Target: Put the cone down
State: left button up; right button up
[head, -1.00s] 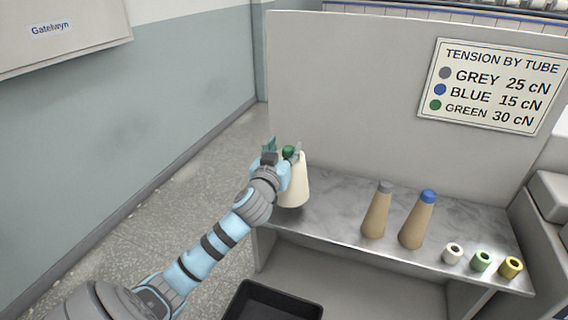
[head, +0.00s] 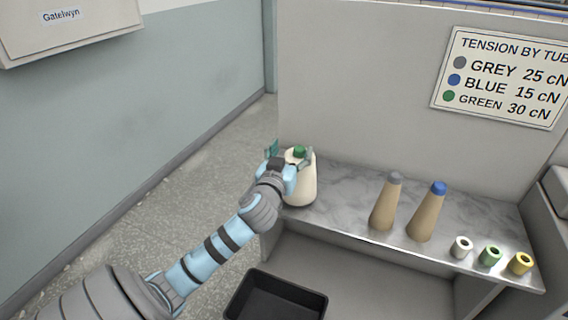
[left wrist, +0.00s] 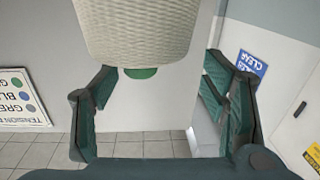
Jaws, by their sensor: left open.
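The cream cone (head: 301,186) with a green tip (head: 299,152) stands upright at the left end of the grey marble shelf (head: 340,188). My left gripper (head: 290,153) is open at the cone's upper part, with a finger on either side of the tip. In the left wrist view the cone (left wrist: 138,30) appears upside down with its green tip (left wrist: 141,73). The spread fingers of my gripper (left wrist: 160,85) show clear gaps to it. The cone's lower left side is partly hidden by my gripper. My right gripper is not in view.
Two tan cones, one grey-tipped (head: 386,205) and one blue-tipped (head: 427,214), stand mid-shelf. White (head: 461,247), green (head: 490,256) and yellow (head: 520,264) small tubes stand at the right. A black bin (head: 276,298) is below. A back panel (head: 365,80) carries a tension sign (head: 505,78).

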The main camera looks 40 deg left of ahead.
pick_arm(q)
jog(key=v, duration=1)
jog(key=shift+s, duration=0.1)
jog(key=s+d+f+m+g+h, duration=0.3)
jog(key=s+d+f+g, duration=0.35)
jog(key=s+f, duration=0.5)
jog(key=s+d+f+m+g+h, duration=0.3)
jog(key=s+d+f+g, duration=0.35)
jog(key=s+f, duration=0.5)
notch_tip(320, 180, down, 20)
jog(key=g, duration=0.1)
jog(key=s+a+f+g, duration=0.1)
jog(key=s+f, duration=1.3)
jog(key=shift+s+a+h, duration=0.15)
jog(key=shift+s+h, duration=0.1)
jog(key=shift+h, duration=0.05)
